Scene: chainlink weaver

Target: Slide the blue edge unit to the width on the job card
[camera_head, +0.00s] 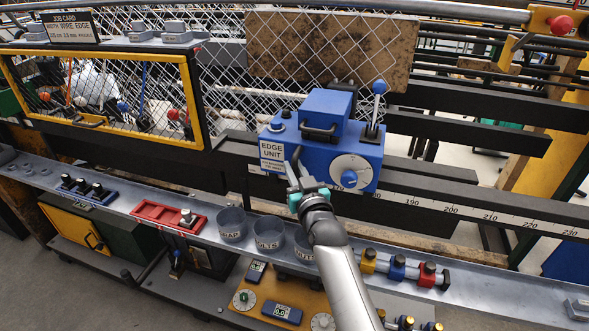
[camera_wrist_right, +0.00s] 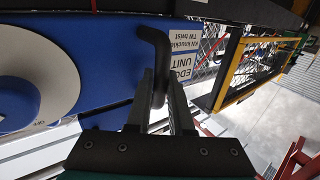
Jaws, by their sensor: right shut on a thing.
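The blue edge unit (camera_head: 356,138) sits on the dark rail at the middle of the head view. It has a white label, a round white dial (camera_head: 350,170) with a blue knob, and an upright lever with a blue ball. My right gripper (camera_head: 297,172) is at its lower left front. In the right wrist view, the gripper (camera_wrist_right: 162,105) is shut on a black bent handle (camera_wrist_right: 154,42) on the unit. The job card (camera_head: 72,27) stands at the upper left; its small print is too blurred to read surely. My left gripper is out of view.
A numbered scale (camera_head: 470,210) runs right from the unit, with 190 to 230 showing. Chain-link mesh (camera_head: 225,60) hangs behind. Below, a shelf holds a red tray (camera_head: 150,213), labelled cups (camera_head: 232,224) and small coloured blocks (camera_head: 398,267). The rail right of the unit looks clear.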

